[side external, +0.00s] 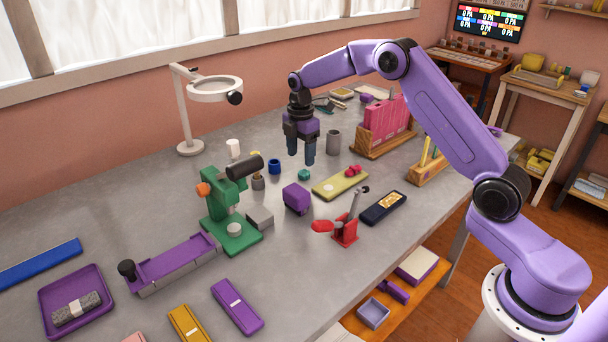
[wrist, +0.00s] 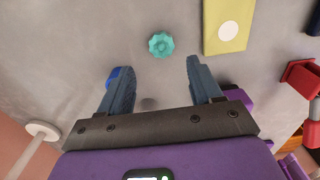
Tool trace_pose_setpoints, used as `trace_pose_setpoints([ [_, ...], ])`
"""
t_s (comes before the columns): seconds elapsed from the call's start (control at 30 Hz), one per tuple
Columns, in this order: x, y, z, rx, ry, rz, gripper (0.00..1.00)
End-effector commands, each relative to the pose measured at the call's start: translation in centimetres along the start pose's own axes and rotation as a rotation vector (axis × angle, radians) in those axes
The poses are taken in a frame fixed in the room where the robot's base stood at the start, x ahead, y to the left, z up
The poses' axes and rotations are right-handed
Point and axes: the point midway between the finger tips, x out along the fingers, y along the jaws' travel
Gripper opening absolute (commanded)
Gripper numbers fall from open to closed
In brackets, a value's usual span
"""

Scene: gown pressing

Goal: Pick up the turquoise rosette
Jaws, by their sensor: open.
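The turquoise rosette (side external: 304,174) is a small scalloped piece lying on the grey table, left of a yellow-green board. It also shows in the wrist view (wrist: 161,44), beyond my fingertips and between their lines. My gripper (side external: 301,158) is open and empty, with its two dark blue-grey fingers pointing down above the table, just behind the rosette in the side external view. In the wrist view my gripper (wrist: 157,70) has its fingers wide apart, and the rosette is not touched.
A blue cup (side external: 274,167) stands left of the rosette, with a purple block (side external: 296,198) in front. The yellow-green board (side external: 327,189) carries a red piece (side external: 354,170). A grey cylinder (side external: 334,140) stands behind. A green press (side external: 226,215) is at left. Bare table surrounds the rosette.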

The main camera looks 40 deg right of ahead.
Motion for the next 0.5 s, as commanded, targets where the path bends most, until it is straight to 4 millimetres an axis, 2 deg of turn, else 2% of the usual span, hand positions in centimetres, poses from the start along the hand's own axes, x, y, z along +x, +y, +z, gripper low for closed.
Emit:
trace_pose_setpoints([
  [0.13,1.1,-0.1,0.2,0.002,0.000,-0.003,0.64],
  [0.4,4.6,-0.4,0.5,0.002,0.000,-0.003,0.64],
  [0.5,5.2,-0.4,0.5,0.001,0.000,-0.002,0.64],
])
